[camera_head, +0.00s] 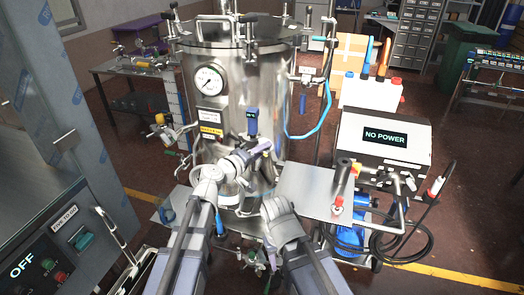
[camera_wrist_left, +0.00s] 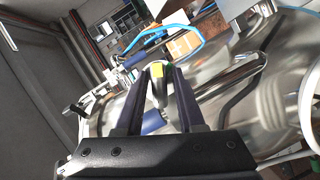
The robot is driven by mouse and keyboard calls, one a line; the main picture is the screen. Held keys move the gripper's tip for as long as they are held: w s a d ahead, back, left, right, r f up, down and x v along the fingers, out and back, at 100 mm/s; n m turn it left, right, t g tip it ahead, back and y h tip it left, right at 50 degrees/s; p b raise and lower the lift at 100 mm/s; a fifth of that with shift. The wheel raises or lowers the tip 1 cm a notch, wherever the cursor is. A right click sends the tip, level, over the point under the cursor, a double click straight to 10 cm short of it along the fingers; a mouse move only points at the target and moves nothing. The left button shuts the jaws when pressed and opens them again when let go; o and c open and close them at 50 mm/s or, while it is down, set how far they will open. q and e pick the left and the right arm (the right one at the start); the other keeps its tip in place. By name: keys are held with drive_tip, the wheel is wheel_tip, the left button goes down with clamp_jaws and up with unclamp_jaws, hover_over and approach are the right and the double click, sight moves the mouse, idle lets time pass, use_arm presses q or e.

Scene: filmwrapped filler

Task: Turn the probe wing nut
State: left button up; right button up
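A large polished steel tank (camera_head: 225,90) stands in the middle of the head view. A blue probe unit with a small lit display (camera_head: 252,121) is on its front. My left gripper (camera_head: 266,146) is just below and right of this display, close to the tank wall. In the left wrist view its two dark fingers (camera_wrist_left: 156,85) stand apart. A small pale piece with a yellowish part (camera_wrist_left: 157,72) shows between the fingertips, and a blue cylinder (camera_wrist_left: 153,122) lies behind the gap. I cannot make out the wing nut surely. My right gripper (camera_head: 277,207) is low in front of the tank, its fingers unclear.
A steel side shelf (camera_head: 312,190) juts out right of the tank, with a red-based fitting (camera_head: 337,204) on it. A box reading NO POWER (camera_head: 384,140) stands further right. A control cabinet reading OFF (camera_head: 40,245) is at left. A blue hose (camera_head: 318,124) hangs beside the tank.

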use_arm(q)
drive_tip(key=shift+o, duration=0.8)
drive_tip(key=p+v, duration=0.1)
drive_tip(key=v, duration=0.6)
drive_tip(key=shift+s+a, duration=0.25)
drive_tip(key=shift+s, duration=0.05)
use_arm(e)
drive_tip(key=shift+r, duration=0.65)
use_arm(q)
drive_tip(key=w+d+m+g, duration=0.1)
drive_tip(key=w, duration=0.1)
drive_tip(key=w+d+m+g+h+p, duration=0.1)
drive_tip(key=w+d+g, duration=0.1)
drive_tip(key=w+d+f+m+g+h+p, duration=0.1)
drive_tip(key=w+g, duration=0.1)
drive_tip(key=shift+w+d, duration=0.1)
drive_tip(key=shift+d, duration=0.1)
use_arm(e)
drive_tip(key=shift+w+d+r, duration=0.2)
drive_tip(key=shift+w+r, duration=0.2)
drive_tip(key=shift+r, duration=0.1)
drive_tip(key=shift+w+d+r, duration=0.15)
drive_tip(key=shift+w+r, duration=0.25)
drive_tip(key=shift+r, duration=0.1)
